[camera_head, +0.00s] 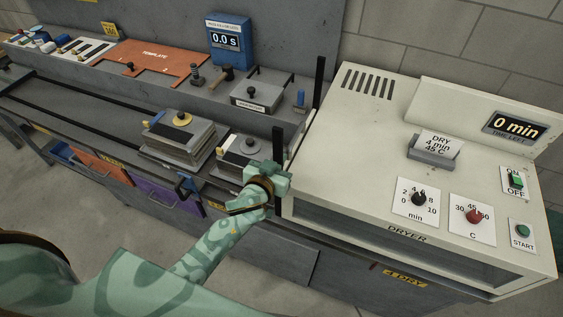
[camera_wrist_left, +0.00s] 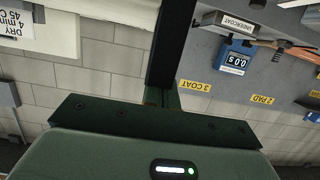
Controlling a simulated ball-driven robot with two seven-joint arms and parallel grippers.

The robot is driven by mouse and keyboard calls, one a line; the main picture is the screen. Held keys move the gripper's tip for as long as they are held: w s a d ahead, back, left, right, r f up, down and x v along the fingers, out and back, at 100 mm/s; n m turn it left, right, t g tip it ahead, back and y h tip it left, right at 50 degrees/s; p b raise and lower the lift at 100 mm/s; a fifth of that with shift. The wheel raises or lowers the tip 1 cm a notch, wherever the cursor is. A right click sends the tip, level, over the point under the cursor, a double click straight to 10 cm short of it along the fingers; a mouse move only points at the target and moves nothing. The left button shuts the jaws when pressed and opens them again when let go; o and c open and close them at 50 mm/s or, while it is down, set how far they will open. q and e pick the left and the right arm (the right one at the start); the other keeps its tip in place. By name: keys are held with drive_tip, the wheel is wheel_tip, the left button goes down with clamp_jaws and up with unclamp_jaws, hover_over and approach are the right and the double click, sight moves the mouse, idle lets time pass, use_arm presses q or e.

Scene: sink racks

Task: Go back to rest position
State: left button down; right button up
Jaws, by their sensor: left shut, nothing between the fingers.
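My left gripper (camera_head: 280,172) is shut and empty, at the left edge of the dryer in the head view. Its pale green patterned arm comes up from the lower left. The gripper is in front of a dark upright post (camera_head: 278,146) and beside a block stack with a white top (camera_head: 240,150); I cannot tell whether it touches either. In the left wrist view the shut fingers (camera_wrist_left: 163,97) point up past the wide dark gripper body, with nothing between them. My right gripper is in neither view.
The cream dryer (camera_head: 340,150) fills the right, with knobs, a start button (camera_head: 523,231) and a "0 min" display (camera_head: 516,125). A second block stack (camera_head: 180,140) stands to the left on the bench. A blue timer (camera_head: 229,42) and an orange template board (camera_head: 150,62) are behind.

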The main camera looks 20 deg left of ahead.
use_arm(q)
drive_tip(key=shift+v, duration=4.9)
drive_tip(key=s+f+m+g+b, duration=0.1)
drive_tip(key=s+f+g+b, duration=0.3)
drive_tip(key=f, duration=0.8)
drive_tip(key=s+a+f+m+g+b, duration=0.1)
drive_tip(key=s+f+m, duration=0.1)
drive_tip(key=s+f, duration=0.65)
drive_tip(key=s+f+m+g+b, duration=0.1)
drive_tip(key=s+f+g+b, duration=0.15)
drive_tip(key=f, duration=1.25)
drive_tip(key=s+a+f+g+b, duration=0.2)
drive_tip(key=s+f+b, duration=0.5)
drive_tip(key=s+f, duration=0.4)
drive_tip(key=s+a+f+g+b, duration=0.3)
drive_tip(key=s+f+g+b, duration=0.2)
drive_tip(key=s+f, duration=0.7)
wheel_tip(320, 180, down, 2)
drive_tip(key=shift+f+n+y+b, duration=0.2)
drive_tip(key=shift+n+y+b, duration=0.1)
drive_tip(key=shift+b, duration=0.6)
drive_tip(key=shift+s, duration=0.15)
drive_tip(key=shift+d, duration=0.1)
